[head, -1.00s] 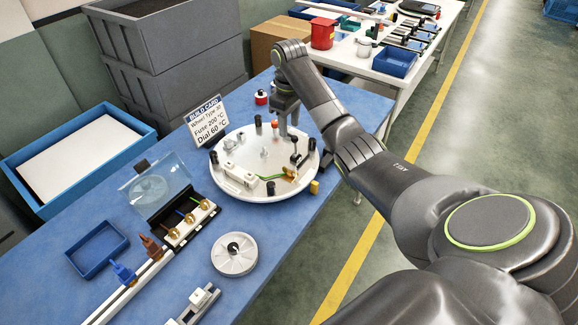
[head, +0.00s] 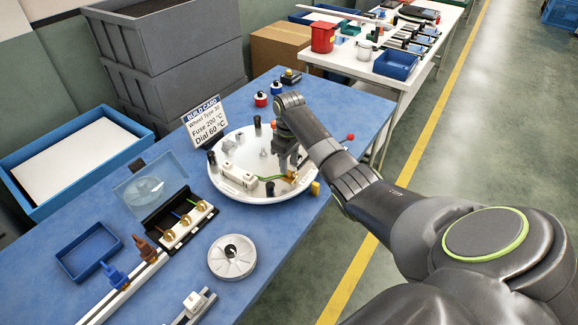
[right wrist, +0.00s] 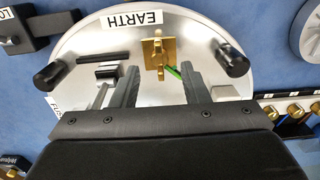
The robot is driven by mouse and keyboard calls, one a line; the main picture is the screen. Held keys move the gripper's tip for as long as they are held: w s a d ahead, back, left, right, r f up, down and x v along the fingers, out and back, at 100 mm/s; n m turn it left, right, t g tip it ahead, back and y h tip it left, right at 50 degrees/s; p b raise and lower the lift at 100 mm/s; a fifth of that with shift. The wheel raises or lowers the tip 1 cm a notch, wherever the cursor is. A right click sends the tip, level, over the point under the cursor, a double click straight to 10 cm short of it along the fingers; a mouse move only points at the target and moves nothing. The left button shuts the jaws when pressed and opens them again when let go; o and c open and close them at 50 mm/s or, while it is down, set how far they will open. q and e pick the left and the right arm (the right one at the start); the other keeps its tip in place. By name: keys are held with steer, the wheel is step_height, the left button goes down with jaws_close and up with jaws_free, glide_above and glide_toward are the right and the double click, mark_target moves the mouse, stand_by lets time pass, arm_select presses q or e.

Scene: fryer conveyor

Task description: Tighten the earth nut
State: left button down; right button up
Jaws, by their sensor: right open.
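The round white plate (head: 232,188) lies on the blue table. The brass earth terminal (head: 291,177) sits near the plate's front right edge, with a green wire (head: 268,179) running to it. In the right wrist view the brass terminal (right wrist: 153,52) is beside the EARTH label (right wrist: 133,18), and the green wire (right wrist: 174,72) meets it. My right gripper (head: 290,168) is over the plate, just behind the terminal. The nut itself is too small to make out clearly. My left gripper is not in view.
Black posts (right wrist: 232,60) stand around the plate's rim. The build card (head: 206,120) is behind it. A clear-lidded box with brass-ended pieces (head: 188,222), a white dial wheel (head: 231,262) and a blue tray (head: 90,250) lie at the front left.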

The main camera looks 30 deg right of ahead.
mark_target(289, 173)
steer(key=shift+f, duration=1.35)
steer(key=shift+c, duration=0.4)
jaws_close()
